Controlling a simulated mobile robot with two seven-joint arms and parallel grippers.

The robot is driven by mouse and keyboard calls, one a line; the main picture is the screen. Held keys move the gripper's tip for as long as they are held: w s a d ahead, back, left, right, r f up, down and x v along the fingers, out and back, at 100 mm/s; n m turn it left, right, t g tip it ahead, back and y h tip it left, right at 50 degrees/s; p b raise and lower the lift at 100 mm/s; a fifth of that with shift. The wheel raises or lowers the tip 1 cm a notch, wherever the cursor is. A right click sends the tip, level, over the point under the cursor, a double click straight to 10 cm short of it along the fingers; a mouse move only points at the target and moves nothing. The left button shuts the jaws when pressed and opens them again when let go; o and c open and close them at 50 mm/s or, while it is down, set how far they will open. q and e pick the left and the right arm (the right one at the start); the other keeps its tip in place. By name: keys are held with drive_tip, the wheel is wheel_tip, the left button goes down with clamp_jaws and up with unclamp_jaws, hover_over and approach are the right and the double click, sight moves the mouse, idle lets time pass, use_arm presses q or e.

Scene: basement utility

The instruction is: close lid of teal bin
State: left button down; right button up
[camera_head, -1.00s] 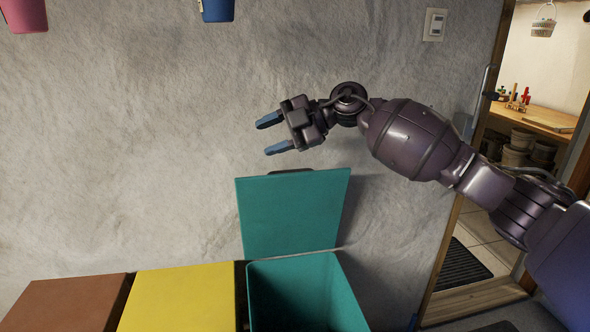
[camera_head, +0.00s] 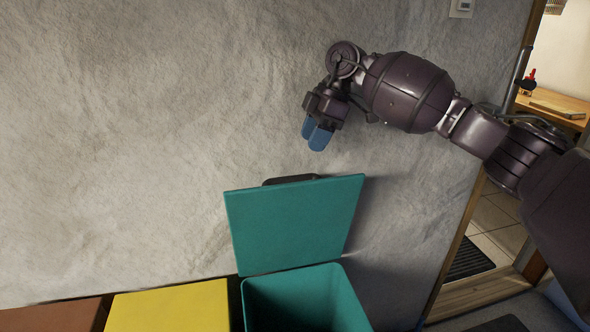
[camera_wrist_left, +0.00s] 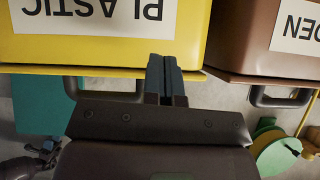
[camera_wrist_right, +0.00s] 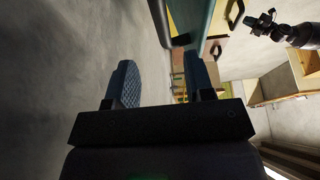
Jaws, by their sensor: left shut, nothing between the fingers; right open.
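The teal bin (camera_head: 350,303) stands at the bottom centre of the head view. Its lid (camera_head: 295,222) is up, leaning back toward the wall, with a dark handle (camera_head: 290,180) at its top edge. My right gripper (camera_head: 318,137) is above the lid, fingers pointing down, apart from it. The right wrist view shows its fingers (camera_wrist_right: 160,82) open and empty, with a teal surface (camera_wrist_right: 197,15) beyond them. My left gripper (camera_wrist_left: 165,78) is out of the head view. In the left wrist view it is shut and empty, by the yellow bin's lid edge.
A yellow bin (camera_head: 170,308) marked PLASTIC and a brown bin (camera_head: 55,316) stand left of the teal bin. The rough wall (camera_head: 130,130) rises behind them. A doorway with a wooden frame (camera_head: 470,297) is on the right. The wall area left of my right gripper is clear.

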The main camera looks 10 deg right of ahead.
sight(296, 176)
drive_tip(key=b+x, duration=0.1)
drive_tip(key=x, duration=0.8)
drive_tip(key=shift+s+a+f, duration=0.1)
drive_tip(key=shift+a+f, duration=0.05)
drive_tip(key=shift+f, duration=0.15)
clamp_jaws()
